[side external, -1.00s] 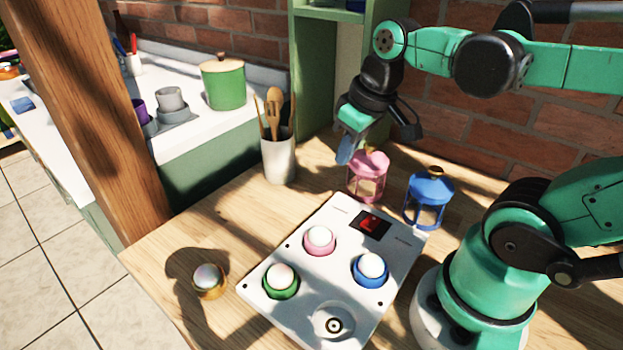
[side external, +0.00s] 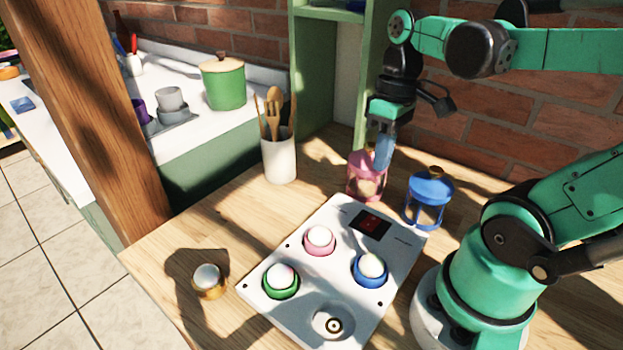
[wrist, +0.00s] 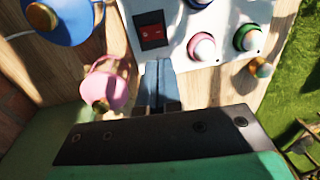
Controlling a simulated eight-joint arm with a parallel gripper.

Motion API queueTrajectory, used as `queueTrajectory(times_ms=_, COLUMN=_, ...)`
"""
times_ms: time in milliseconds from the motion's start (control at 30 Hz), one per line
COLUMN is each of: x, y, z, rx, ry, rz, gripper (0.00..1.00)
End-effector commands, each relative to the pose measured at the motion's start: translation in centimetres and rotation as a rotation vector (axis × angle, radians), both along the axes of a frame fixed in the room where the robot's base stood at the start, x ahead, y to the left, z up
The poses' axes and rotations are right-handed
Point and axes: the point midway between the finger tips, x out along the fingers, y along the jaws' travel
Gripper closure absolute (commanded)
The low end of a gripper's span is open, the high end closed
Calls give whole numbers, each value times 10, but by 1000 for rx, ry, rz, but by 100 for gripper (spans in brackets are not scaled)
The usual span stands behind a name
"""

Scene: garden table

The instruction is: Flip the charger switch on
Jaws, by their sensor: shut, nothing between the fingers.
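The charger is a white panel (side external: 345,215) lying on the wooden table. Its red switch (side external: 370,224) sits in a black recess near the panel's back edge, and it also shows in the wrist view (wrist: 152,31). I cannot tell which way the switch is tipped. White-domed pieces sit in the charger's pink ring (side external: 320,241), green ring (side external: 281,281) and blue ring (side external: 370,269). My gripper (side external: 383,165) points down above the table, behind the charger's back edge. Its blue-grey fingers (wrist: 158,66) are shut together with nothing between them, short of the switch in the wrist view.
A pink lantern (side external: 358,186) stands close to my fingers, partly hidden by them. A blue lantern (side external: 430,188) stands to its right. A utensil pot (side external: 279,160) is at the back left. A gold-based domed piece (side external: 209,281) lies left of the charger. The charger's front round socket (side external: 333,324) is empty.

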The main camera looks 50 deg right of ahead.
Motion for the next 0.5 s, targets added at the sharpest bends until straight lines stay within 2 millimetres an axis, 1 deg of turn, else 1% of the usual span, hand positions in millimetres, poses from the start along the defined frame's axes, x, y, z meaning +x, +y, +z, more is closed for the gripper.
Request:
queueTrajectory(times_ms=100, x=0, y=3, z=-20, rx=0, ry=0, rz=0, gripper=100)
queueTrajectory(times_ms=500, x=0, y=9, z=-71, rx=0, ry=0, rz=0, gripper=100)
